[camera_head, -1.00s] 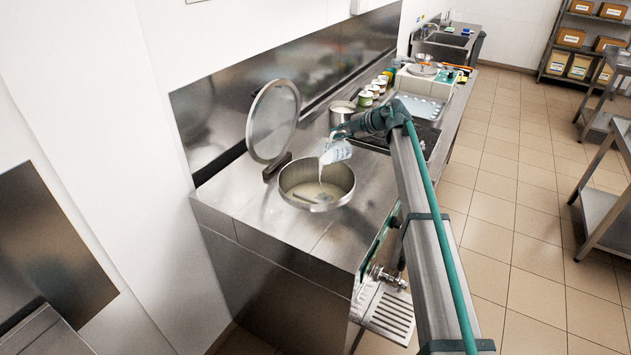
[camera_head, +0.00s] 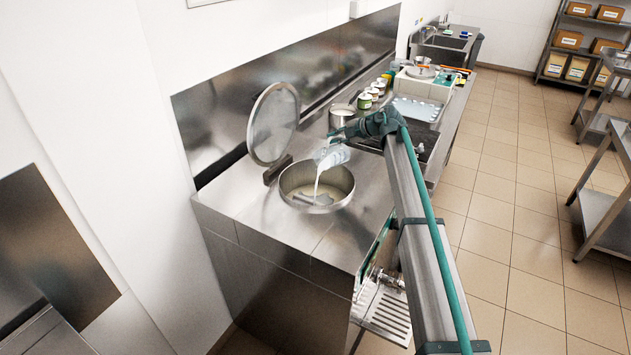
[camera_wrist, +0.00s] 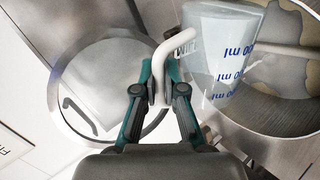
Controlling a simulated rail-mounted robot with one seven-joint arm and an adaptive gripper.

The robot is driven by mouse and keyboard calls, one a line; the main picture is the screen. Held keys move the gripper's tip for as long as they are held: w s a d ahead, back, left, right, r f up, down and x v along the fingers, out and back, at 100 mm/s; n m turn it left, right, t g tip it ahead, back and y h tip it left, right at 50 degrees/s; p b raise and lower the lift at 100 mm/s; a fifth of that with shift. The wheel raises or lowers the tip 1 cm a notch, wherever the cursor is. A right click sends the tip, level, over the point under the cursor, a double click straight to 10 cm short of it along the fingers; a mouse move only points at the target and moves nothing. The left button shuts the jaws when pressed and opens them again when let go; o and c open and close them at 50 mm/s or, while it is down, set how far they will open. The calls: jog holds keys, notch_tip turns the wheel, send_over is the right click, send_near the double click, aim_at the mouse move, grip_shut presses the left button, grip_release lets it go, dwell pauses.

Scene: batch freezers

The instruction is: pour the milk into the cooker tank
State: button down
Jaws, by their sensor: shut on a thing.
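The cooker tank (camera_head: 300,195) is a round steel opening in the counter, with pale liquid in its bottom. A clear jug (camera_head: 334,157) with blue print is tilted over the tank, and a white stream of milk (camera_head: 318,182) falls from it into the tank. My gripper (camera_head: 340,136) is above the right far side of the tank. In the wrist view, my gripper (camera_wrist: 159,98) is shut on the white handle of the jug (camera_wrist: 222,55). The tank rim also shows at the right of the wrist view (camera_wrist: 262,118), partly hidden by the jug.
The round tank lid (camera_head: 273,124) stands open at the tank's left. A steel pot (camera_head: 341,115) and several small jars (camera_head: 372,92) stand farther back on the counter. A tap and drip grate (camera_head: 384,310) are on the counter's front. The counter left of the tank is clear.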

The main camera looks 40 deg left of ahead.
jog(key=shift+s, duration=0.35)
jog(key=shift+s+r+n+t+p, duration=0.5)
jog(key=shift+s+n+t+p, duration=0.1)
jog(key=shift+s+t+p, duration=0.3)
dwell(0.4)
